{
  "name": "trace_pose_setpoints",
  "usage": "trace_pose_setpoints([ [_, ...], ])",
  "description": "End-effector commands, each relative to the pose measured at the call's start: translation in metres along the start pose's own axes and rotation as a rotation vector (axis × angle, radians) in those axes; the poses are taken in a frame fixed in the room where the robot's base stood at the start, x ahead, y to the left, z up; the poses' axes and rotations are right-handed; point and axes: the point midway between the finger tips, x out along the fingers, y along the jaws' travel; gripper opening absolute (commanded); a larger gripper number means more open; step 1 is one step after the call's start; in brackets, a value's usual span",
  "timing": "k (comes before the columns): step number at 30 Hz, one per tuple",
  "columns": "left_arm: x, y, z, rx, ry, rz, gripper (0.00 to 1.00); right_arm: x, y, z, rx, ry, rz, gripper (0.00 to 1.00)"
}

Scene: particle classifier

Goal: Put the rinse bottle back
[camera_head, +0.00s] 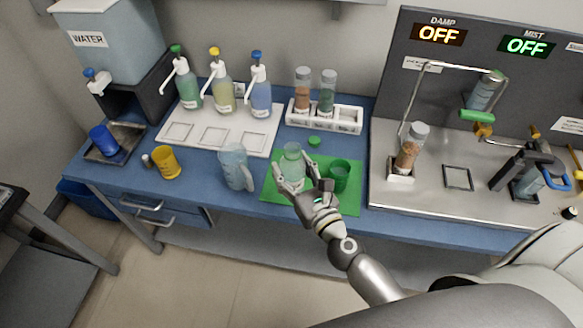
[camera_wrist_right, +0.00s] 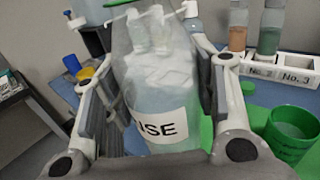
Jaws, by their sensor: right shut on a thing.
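The rinse bottle (camera_head: 292,160) is clear and pale, with a white label on which "NSE" can be read in the right wrist view (camera_wrist_right: 160,128). My right gripper (camera_head: 294,186) is shut on its sides, one finger on each side; the fingers also show in the right wrist view (camera_wrist_right: 155,90). The bottle is roughly upright at the green mat (camera_head: 270,196); I cannot tell whether its base touches it. A green cup (camera_head: 340,176) stands just right of the gripper on the mat. My left gripper is not in view.
A pale jug (camera_head: 236,167) stands left of the mat and a yellow cup (camera_head: 165,161) further left. Behind are a white tray (camera_head: 258,141) with three pump bottles, a white tube rack (camera_head: 346,116) and a green cap (camera_head: 314,141). A steel bench (camera_head: 430,195) lies right.

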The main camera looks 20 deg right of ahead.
Motion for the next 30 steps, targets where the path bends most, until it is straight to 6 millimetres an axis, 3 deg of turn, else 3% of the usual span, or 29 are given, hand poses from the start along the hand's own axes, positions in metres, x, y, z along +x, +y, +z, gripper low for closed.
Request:
trace_pose_setpoints([
  [7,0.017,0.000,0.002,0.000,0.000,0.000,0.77,0.056,-0.027,-0.029,-0.005,-0.005,0.000,0.16],
  [12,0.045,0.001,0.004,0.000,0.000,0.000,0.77,0.076,-0.038,-0.061,-0.004,-0.002,0.000,0.16],
  [23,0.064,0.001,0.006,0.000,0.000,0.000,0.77,0.096,-0.047,-0.083,-0.002,-0.003,0.000,0.16],
  [30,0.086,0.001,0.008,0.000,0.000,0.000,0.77,0.100,-0.049,-0.113,-0.005,-0.001,0.000,0.16],
])
